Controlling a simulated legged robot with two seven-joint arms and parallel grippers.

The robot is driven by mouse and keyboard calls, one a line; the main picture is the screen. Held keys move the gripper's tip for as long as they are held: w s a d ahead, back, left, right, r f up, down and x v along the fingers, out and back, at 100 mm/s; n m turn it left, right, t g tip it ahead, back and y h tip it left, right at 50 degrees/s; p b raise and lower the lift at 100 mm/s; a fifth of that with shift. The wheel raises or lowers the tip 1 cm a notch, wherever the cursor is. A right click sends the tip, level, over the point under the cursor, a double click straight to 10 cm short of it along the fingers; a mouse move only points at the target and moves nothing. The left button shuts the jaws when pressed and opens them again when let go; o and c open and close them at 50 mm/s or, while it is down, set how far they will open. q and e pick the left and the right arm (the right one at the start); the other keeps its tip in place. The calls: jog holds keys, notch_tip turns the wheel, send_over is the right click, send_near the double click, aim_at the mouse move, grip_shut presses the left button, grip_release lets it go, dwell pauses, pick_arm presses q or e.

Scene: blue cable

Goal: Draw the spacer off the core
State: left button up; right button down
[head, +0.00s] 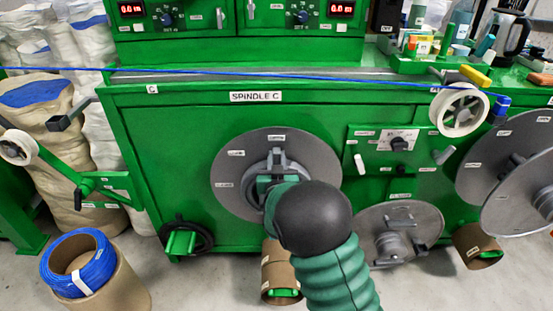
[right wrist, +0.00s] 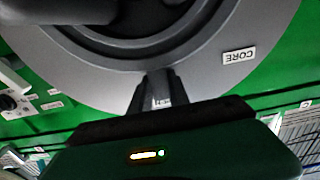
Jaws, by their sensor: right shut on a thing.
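A large grey disc (head: 232,170) stands upright on the green cabinet front below the "SPINDLE C" sign, with a raised grey hub that I take for the core (head: 278,158) at its middle. My right gripper (head: 272,183) is at the hub, partly hidden by my own arm. In the right wrist view the right gripper (right wrist: 157,88) is shut at the lower rim of a dark ring, which I take for the spacer (right wrist: 110,48). The ring lies against the disc face, where a "CORE" label (right wrist: 239,56) shows upside down. The exact grip is hidden. My left gripper is out of view.
A blue cable (head: 300,77) runs across above the cabinet front to a white pulley (head: 459,109). A grey reel (head: 400,222) stands low at right, with more discs beyond. A cardboard drum with a blue coil (head: 80,265) stands at lower left.

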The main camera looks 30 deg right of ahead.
jog(key=shift+v, duration=0.95)
dwell(0.5)
